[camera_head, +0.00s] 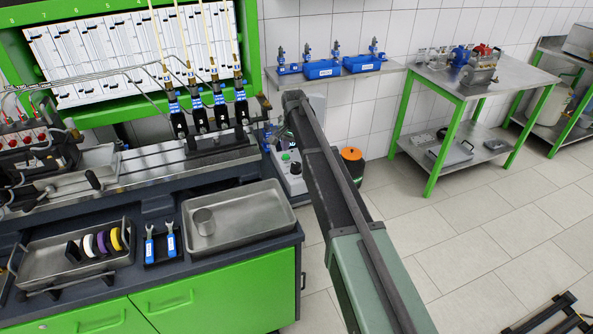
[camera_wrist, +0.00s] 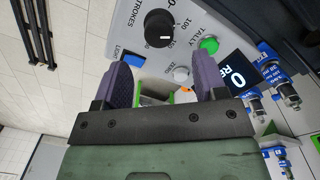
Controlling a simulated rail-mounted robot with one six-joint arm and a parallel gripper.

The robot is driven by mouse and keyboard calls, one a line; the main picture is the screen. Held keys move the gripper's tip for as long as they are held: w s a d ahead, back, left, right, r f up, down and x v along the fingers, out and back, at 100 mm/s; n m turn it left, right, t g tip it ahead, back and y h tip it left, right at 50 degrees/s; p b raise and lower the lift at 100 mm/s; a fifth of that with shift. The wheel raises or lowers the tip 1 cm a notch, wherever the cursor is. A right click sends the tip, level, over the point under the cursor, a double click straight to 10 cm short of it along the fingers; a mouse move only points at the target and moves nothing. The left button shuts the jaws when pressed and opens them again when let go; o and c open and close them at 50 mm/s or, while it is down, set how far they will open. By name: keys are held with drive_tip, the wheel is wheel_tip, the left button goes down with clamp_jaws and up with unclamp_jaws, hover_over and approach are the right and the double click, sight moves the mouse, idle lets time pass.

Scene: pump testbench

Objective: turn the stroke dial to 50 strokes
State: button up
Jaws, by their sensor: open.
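The stroke dial (camera_wrist: 158,24) is a round black knob with a white mark, on a light grey panel (camera_wrist: 185,12) at the top of the wrist view. Printed numbers ring it, with 100 legible; the word STROKES stands beside it. I cannot surely read which number the mark faces. My gripper (camera_wrist: 165,68) is open and empty, its two purple finger pads apart. In the picture the dial lies beyond the fingertips, roughly between their lines; no contact shows. In the head view the panel (camera_head: 289,166) is partly hidden behind my arm, and the dial cannot be made out.
Blue-labelled injectors (camera_wrist: 287,90) stand at the right. In the head view, a bench with a metal tray (camera_head: 262,216) is left of my arm.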

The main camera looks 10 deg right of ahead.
sight(296, 164)
wheel_tip(296, 164, down, 7)
drive_tip(key=b, duration=0.5)
drive_tip(key=shift+d+f, duration=0.1)
drive_tip(key=shift+d, duration=0.05)
drive_tip(key=shift+r, duration=0.2)
drive_tip(key=c, duration=0.9)
